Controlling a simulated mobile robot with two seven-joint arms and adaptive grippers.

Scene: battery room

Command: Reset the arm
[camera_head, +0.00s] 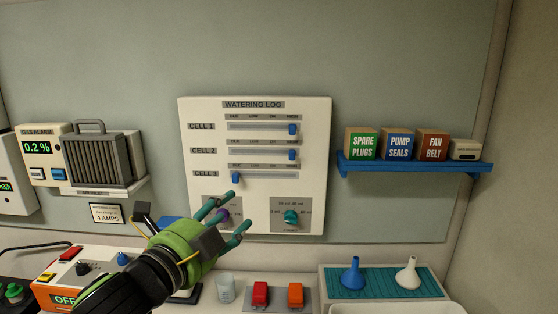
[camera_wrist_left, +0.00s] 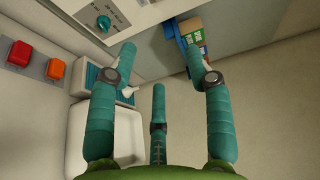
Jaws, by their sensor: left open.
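My left gripper (camera_head: 228,218) is in front of the lower left part of the watering log panel (camera_head: 256,192). Its teal fingers are apart and nothing is between them. In the left wrist view the open fingers (camera_wrist_left: 165,70) also show, with the teal knob (camera_wrist_left: 88,19) of the panel beyond. On the panel, the blue sliders of cell 1 (camera_head: 292,129) and cell 2 (camera_head: 291,155) stand at the right, and the cell 3 slider (camera_head: 236,177) stands at the left. A purple knob (camera_head: 222,214) is partly hidden behind the fingers. My right gripper is not in view.
A blue shelf (camera_head: 415,168) with small boxes is on the wall at right. Below are a red switch (camera_head: 260,293), an orange switch (camera_head: 296,294), a clear cup (camera_head: 225,288), and a teal tray (camera_head: 330,283) with a blue funnel (camera_head: 352,272) and a white funnel (camera_head: 407,272).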

